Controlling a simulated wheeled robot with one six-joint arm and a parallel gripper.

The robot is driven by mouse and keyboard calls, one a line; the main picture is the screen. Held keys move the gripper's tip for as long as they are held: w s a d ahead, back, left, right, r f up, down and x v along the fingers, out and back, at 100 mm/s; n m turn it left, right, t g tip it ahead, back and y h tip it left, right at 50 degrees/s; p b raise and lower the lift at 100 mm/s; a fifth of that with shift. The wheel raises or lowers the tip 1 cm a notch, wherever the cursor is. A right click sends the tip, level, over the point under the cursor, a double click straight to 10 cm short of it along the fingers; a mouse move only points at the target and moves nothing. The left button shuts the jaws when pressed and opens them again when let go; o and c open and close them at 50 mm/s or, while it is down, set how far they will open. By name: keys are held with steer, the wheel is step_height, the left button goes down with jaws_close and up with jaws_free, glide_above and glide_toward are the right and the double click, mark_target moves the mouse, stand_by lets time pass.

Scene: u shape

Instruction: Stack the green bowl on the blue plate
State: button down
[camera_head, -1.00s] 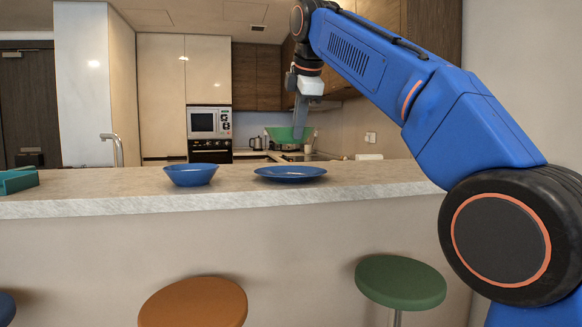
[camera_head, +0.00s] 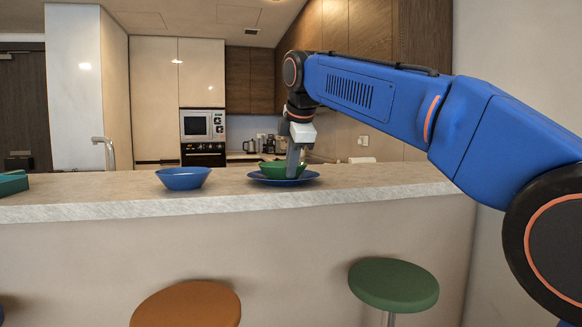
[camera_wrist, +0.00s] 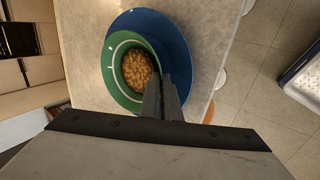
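The green bowl (camera_head: 270,168) is at the blue plate (camera_head: 312,176) on the counter, low over it or resting on it; I cannot tell if they touch. In the wrist view the bowl (camera_wrist: 112,88) holds brown round pieces and covers the lower left of the plate (camera_wrist: 165,35), its edge reaching past the plate's left side. My gripper (camera_head: 292,174) points down at the bowl's near right side. In the wrist view its fingers (camera_wrist: 163,80) are close together at the bowl's rim, shut on it. The plate's middle is largely hidden by the bowl.
A blue bowl (camera_head: 183,178) stands on the counter (camera_head: 100,196) left of the plate. An orange stool (camera_head: 190,306) and a green stool (camera_head: 394,284) stand in front. The counter between the teal box and blue bowl is clear.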

steer(key=c, duration=2)
jaws_free()
steer(key=v, duration=1.2)
steer(key=shift+r, duration=0.1)
